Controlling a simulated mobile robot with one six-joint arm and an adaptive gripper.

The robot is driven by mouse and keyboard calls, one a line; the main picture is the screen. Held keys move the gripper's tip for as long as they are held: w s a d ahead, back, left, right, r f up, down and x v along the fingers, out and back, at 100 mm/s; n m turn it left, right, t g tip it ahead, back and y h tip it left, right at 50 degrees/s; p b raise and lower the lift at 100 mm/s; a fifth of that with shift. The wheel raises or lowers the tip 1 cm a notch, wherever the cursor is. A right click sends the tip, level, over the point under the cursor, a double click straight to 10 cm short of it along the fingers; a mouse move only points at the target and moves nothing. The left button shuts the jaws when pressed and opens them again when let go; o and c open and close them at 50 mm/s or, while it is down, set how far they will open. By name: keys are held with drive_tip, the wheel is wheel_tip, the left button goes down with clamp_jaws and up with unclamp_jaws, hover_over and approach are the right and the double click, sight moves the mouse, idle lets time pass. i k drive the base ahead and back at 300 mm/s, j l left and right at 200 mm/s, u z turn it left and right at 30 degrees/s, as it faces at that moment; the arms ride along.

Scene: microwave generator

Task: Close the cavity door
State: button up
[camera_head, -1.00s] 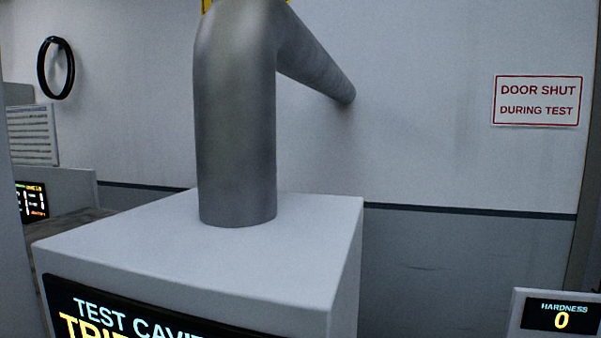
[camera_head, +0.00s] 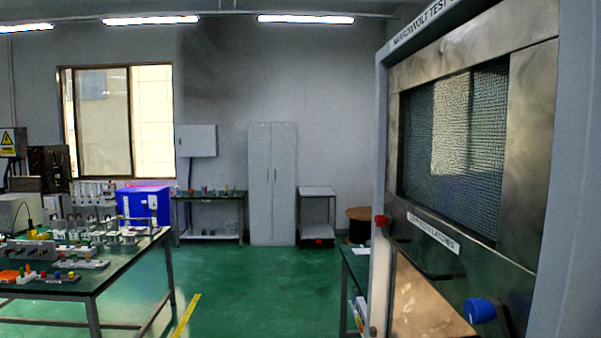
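In the head view, a tall metal-framed panel with a mesh window (camera_head: 455,150) stands close on the right. Lettering along its top is cut off, and reads in part "VOLT TEST". I cannot tell whether this panel has anything to do with the cavity door. The test cavity box is not in this view. A blue knob (camera_head: 480,310) and a small red knob (camera_head: 381,220) show on the lower part of the panel's unit. My gripper is not in view.
A green-topped workbench (camera_head: 150,245) with several small devices stands at the left. A blue box (camera_head: 143,206), a grey cabinet (camera_head: 272,185), a trolley (camera_head: 318,192) and a small table (camera_head: 210,196) stand at the back. Green floor (camera_head: 255,285) is clear in the middle.

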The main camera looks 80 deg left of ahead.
sight(461, 263)
drive_tip(key=u, duration=2.15)
